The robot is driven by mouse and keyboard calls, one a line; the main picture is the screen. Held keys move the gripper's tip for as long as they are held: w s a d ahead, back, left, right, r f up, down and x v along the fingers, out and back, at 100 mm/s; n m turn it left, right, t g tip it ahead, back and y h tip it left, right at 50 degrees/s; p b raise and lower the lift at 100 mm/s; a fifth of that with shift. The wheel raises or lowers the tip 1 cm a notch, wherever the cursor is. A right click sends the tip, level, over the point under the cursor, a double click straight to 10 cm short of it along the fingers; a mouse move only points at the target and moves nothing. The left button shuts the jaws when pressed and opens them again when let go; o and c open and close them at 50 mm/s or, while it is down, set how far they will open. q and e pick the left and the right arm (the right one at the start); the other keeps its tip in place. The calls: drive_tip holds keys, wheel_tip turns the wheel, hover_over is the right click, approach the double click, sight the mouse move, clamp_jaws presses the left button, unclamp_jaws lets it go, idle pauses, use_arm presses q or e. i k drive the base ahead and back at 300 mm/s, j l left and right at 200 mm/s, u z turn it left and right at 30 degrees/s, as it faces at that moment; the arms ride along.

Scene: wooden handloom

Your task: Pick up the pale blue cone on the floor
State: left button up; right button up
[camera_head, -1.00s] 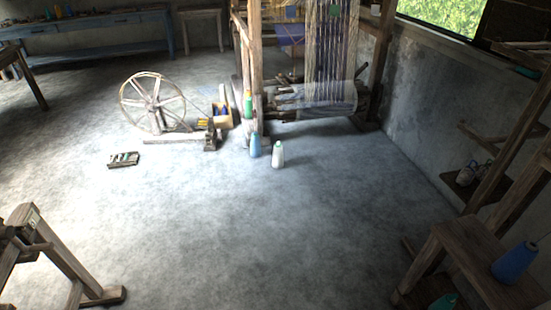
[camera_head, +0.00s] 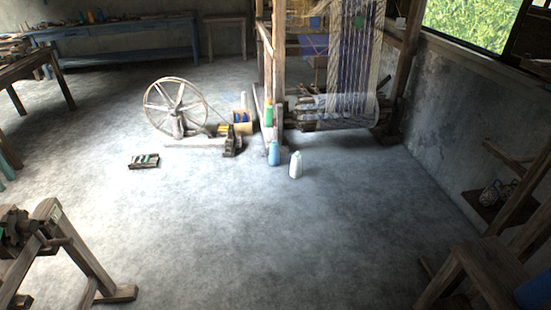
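A pale blue cone (camera_head: 274,153) stands upright on the concrete floor in front of the loom's near post. A white cone (camera_head: 295,165) stands upright just to its right and slightly nearer. A green cone (camera_head: 268,112) shows behind the blue one, beside the post. Neither of my grippers is in the head view.
The wooden loom (camera_head: 277,65) with its hanging warp stands behind the cones. A spinning wheel (camera_head: 175,108) and a small tray (camera_head: 144,161) lie to the left. A wooden stand (camera_head: 80,255) is at near left, a stool (camera_head: 468,268) at near right. The middle floor is clear.

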sight(274, 156)
drive_tip(key=i+z, duration=0.3)
drive_tip(key=i, duration=1.35)
